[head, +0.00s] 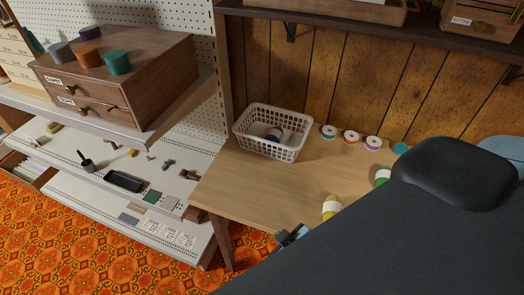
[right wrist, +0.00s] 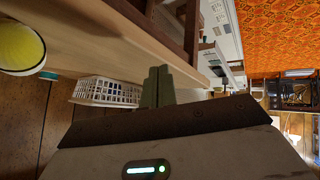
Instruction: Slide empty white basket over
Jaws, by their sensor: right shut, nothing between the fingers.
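The white basket (head: 254,146) stands upright on the left end of the wooden table, near the back wall. My left gripper is out of view.
Several thread spools (head: 351,137) stand in a row right of the basket. A yellow spool (head: 331,208) and a green one (head: 382,176) are nearer my arm. A shelf unit with a drawer box (head: 150,75) stands at left. The table in front of the basket is clear.

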